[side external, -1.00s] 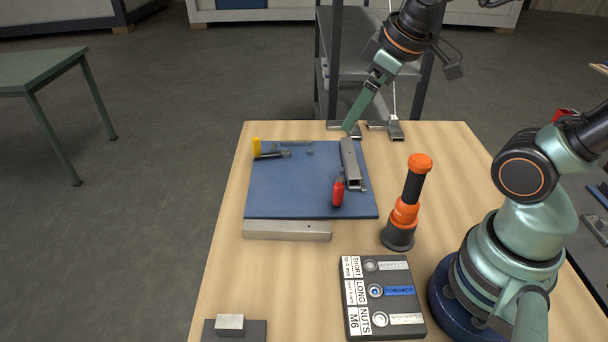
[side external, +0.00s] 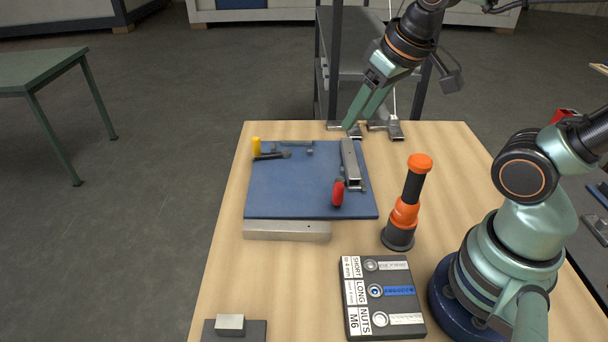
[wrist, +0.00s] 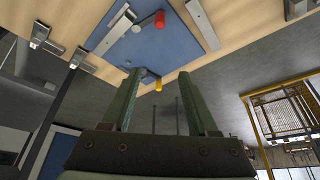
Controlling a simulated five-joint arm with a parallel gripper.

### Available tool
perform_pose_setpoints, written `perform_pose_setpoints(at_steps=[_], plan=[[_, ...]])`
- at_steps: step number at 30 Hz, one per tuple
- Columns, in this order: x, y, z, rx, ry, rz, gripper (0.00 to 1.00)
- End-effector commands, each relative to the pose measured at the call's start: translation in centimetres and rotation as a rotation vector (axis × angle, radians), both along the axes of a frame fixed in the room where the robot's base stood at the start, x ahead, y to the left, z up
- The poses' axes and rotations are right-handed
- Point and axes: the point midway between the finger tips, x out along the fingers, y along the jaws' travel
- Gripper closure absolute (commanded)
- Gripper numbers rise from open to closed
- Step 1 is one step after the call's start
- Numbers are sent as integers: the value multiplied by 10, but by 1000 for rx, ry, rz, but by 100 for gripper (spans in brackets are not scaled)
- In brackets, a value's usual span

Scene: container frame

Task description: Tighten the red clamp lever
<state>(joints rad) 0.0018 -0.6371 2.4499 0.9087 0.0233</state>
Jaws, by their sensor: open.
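The red clamp lever (side external: 338,194) stands at the front right of the blue plate (side external: 290,185), beside the end of a grey metal bar (side external: 350,165). In the wrist view the red lever (wrist: 159,18) shows near the top, past the fingertips. A yellow-handled piece (side external: 256,147) with a dark arm is at the plate's back left; its yellow end also shows in the wrist view (wrist: 158,86). My gripper (side external: 351,123) is open and empty, with green fingers pointing down near the table's back edge, behind the bar and apart from the red lever.
An orange and black tool (side external: 404,205) stands upright right of the plate. A labelled parts tray (side external: 347,320) and a grey block (side external: 230,323) lie at the front. A metal rail (side external: 286,230) lies along the plate's front edge.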

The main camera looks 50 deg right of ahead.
Motion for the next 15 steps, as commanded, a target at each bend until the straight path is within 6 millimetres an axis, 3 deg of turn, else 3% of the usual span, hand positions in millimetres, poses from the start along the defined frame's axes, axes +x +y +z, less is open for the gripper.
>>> perform_pose_setpoints(at_steps=[15], plan=[[35,-4,-77,31,382,-131,40]])
